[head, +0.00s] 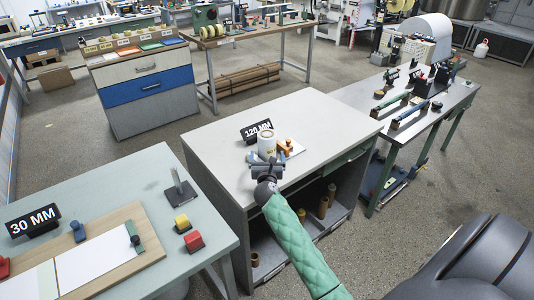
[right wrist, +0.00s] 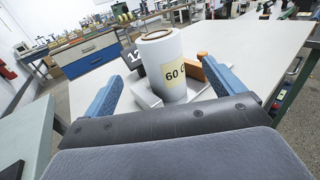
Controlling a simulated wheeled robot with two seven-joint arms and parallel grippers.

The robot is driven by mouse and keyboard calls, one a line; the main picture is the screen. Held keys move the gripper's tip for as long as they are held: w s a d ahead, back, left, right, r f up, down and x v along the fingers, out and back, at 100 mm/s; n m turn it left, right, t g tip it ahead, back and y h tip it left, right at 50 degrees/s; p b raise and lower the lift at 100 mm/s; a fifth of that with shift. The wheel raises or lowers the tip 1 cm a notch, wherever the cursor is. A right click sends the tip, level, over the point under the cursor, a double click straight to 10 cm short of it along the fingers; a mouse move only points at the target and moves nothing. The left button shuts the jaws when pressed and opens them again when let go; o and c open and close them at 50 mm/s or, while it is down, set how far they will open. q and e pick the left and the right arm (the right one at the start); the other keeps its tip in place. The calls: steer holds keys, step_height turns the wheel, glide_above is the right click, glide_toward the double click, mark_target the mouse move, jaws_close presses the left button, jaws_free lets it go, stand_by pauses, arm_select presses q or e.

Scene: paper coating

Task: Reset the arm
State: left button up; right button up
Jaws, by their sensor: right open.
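My right arm, in a green quilted sleeve (head: 300,245), reaches from the bottom of the head view to the grey middle table (head: 215,140). Its gripper (head: 267,168) is open at the front of a white roll (head: 267,145). In the right wrist view the roll (right wrist: 165,65) stands upright, marked "60 G", on a pale metal tray or plate (right wrist: 145,97). The blue fingers of the right gripper (right wrist: 163,88) are spread to either side of the view, with the roll seen between them. I cannot tell whether they touch it. My left gripper is not in view.
A "120 MM" sign (head: 257,130) and an orange-brown object (head: 285,146) are close to the roll. The left table holds a "30 MM" sign (head: 32,222), a wooden board (head: 120,215) and red and yellow blocks. A tool table (head: 440,105) stands right. The middle table's left part is clear.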

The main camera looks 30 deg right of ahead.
steer(key=shift+s+a, duration=0.25)
steer(key=shift+s, duration=0.1)
stand_by(0.3)
